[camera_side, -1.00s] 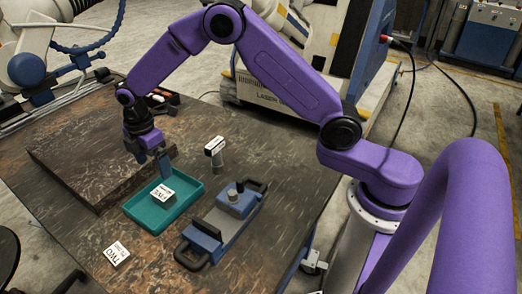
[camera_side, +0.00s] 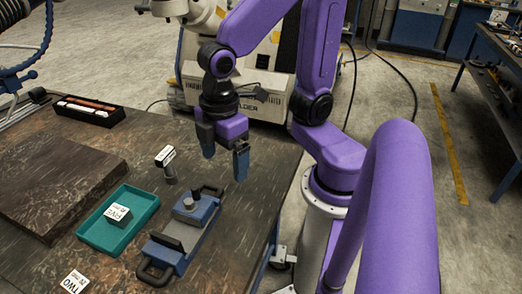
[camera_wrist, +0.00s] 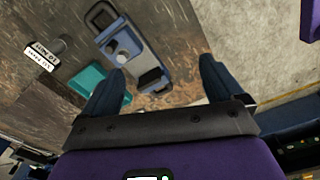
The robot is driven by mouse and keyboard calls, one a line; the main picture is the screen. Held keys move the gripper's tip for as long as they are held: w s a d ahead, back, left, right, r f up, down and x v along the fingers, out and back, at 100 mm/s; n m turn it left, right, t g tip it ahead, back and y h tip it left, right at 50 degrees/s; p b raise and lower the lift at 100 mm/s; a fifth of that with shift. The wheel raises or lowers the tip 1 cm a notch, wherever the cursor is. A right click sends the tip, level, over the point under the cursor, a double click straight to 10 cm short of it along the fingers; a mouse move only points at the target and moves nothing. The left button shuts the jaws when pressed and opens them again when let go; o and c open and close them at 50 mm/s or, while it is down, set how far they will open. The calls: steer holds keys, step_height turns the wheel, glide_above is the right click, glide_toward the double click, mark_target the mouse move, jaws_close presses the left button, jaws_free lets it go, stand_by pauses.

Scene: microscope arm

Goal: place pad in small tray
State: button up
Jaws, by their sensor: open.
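A teal small tray (camera_side: 92,237) lies on the table at the left of the side view. A small grey block with a white label reading FIVE (camera_side: 119,213) rests inside it; this may be the pad, but I cannot confirm it. Part of the tray (camera_wrist: 87,82) also shows in the wrist view, partly hidden by a finger. My gripper (camera_side: 225,165) is open and empty, raised above the table's right part, clear of the tray and right of it. Its spread fingers show in the wrist view (camera_wrist: 161,65).
A blue and grey handled fixture (camera_side: 183,235) lies right of the tray. A small grey post with a white label (camera_side: 169,172) stands behind it. A white TWO label (camera_side: 74,282) lies in front. A raised dark slab (camera_side: 55,185) and a black box (camera_side: 88,110) are leftward.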

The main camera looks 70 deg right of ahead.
steer(key=s+d, duration=0.4)
steer(key=s, duration=0.2)
steer(key=shift+s+d+f+m, duration=0.15)
steer(key=shift+d+f+m, duration=0.15)
steer(key=shift+m, duration=0.1)
